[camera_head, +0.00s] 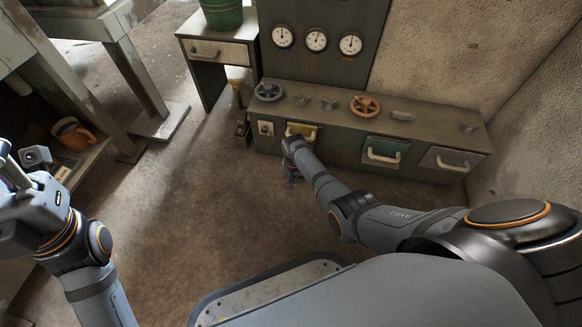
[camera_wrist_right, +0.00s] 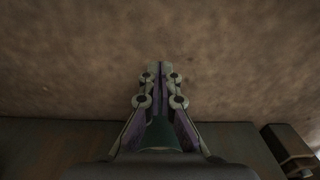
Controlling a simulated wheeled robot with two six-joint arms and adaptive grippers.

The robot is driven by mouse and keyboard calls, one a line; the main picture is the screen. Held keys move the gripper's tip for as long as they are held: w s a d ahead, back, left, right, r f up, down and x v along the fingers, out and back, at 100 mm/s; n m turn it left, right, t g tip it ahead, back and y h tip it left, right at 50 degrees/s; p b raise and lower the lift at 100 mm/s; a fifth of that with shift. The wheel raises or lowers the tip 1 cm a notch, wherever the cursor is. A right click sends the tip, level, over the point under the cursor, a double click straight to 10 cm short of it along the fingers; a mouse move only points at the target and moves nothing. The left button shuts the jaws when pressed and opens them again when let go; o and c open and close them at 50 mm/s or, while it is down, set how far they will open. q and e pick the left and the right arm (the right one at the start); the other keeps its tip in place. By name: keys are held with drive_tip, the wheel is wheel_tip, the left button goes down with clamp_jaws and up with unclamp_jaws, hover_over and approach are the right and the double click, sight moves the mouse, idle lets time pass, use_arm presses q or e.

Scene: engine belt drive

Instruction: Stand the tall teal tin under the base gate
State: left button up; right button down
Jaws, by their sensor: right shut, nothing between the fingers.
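I cannot pick out a tall teal tin in either view. No part is clearly marked as the base gate; the low console (camera_head: 340,115) has a teal panel with a pale handle (camera_head: 385,151) and a yellow panel (camera_head: 302,132). My right gripper (camera_head: 292,178) is low in front of the console, below the yellow panel, partly hidden by its own arm. In the right wrist view its fingers (camera_wrist_right: 160,68) are shut together and empty, above bare brown floor. My left gripper (camera_head: 14,172) is at the left edge, partly cut off, and its jaws are unclear.
A small dark box (camera_head: 242,131) stands at the console's left end. A green bucket (camera_head: 222,12) sits on a side table (camera_head: 215,50). The floor between the shelf and console is open.

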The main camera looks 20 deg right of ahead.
wheel_tip(320, 180, up, 10)
drive_tip(key=p, duration=0.8)
drive_tip(key=shift+s+a, duration=0.15)
drive_tip(key=shift+s, duration=0.1)
